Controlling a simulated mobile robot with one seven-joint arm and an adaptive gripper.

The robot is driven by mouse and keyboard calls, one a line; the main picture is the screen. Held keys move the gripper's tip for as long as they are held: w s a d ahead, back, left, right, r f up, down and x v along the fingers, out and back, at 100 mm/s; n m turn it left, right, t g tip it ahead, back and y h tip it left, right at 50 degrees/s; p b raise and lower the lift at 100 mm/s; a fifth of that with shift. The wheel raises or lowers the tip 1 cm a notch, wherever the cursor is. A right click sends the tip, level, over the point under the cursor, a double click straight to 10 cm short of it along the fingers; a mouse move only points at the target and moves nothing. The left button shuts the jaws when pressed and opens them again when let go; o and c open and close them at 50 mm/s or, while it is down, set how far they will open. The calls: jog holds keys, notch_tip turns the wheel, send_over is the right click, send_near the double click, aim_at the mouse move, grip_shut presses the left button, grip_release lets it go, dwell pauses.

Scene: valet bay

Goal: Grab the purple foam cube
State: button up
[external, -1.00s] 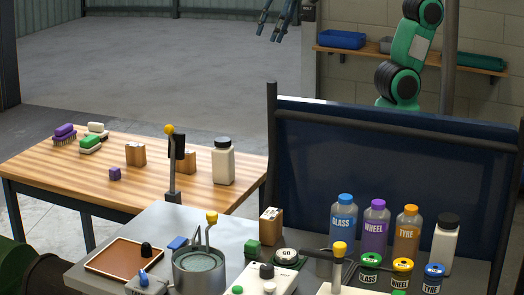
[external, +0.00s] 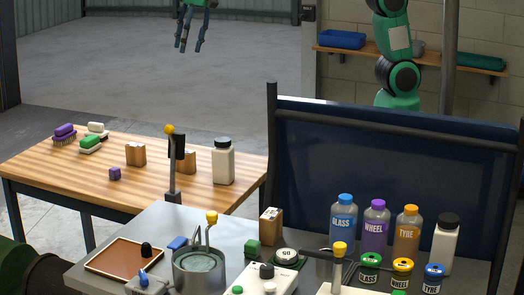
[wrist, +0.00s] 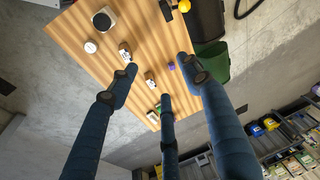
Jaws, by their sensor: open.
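The purple foam cube (external: 115,173) sits on the wooden table near its front edge, left of a wooden block, in the external view. In the wrist view the purple cube (wrist: 171,66) lies near the table's edge, close to the tip of the right finger. My gripper (external: 190,45) is open and empty, high above and beyond the table at the top of the external view. Its fingers (wrist: 160,85) spread apart in the wrist view, pointing toward the table from well above it.
The wooden table (external: 60,165) also holds brushes (external: 90,144), wooden blocks (external: 135,154), and a white bottle (external: 223,162). A post with a yellow knob (external: 169,129) stands in front. A grey bench (external: 130,230) with bottles and fixtures is nearer. A green bin (wrist: 215,65) stands beside the table.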

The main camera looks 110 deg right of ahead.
jog(key=w+d+f+m+p, duration=0.1)
jog(key=w+d+f, duration=0.15)
jog(key=w, duration=0.25)
jog(key=w+d+f+m, duration=0.1)
jog(key=w+d+f, duration=0.1)
jog(key=w+f, duration=0.2)
jog(key=m+g+p, duration=0.3)
send_over(115, 169)
notch_tip(115, 169, down, 26)
jog(key=shift+s+d+r, duration=0.15)
jog(key=shift+s+d, duration=0.05)
jog(key=shift+f+b, duration=0.65)
jog(key=shift+f, duration=3.65)
jog(key=shift+f, duration=0.15)
jog(key=shift+w+f+b, duration=0.15)
jog(key=shift+f+b, duration=0.55)
jog(key=shift+f, duration=1.75)
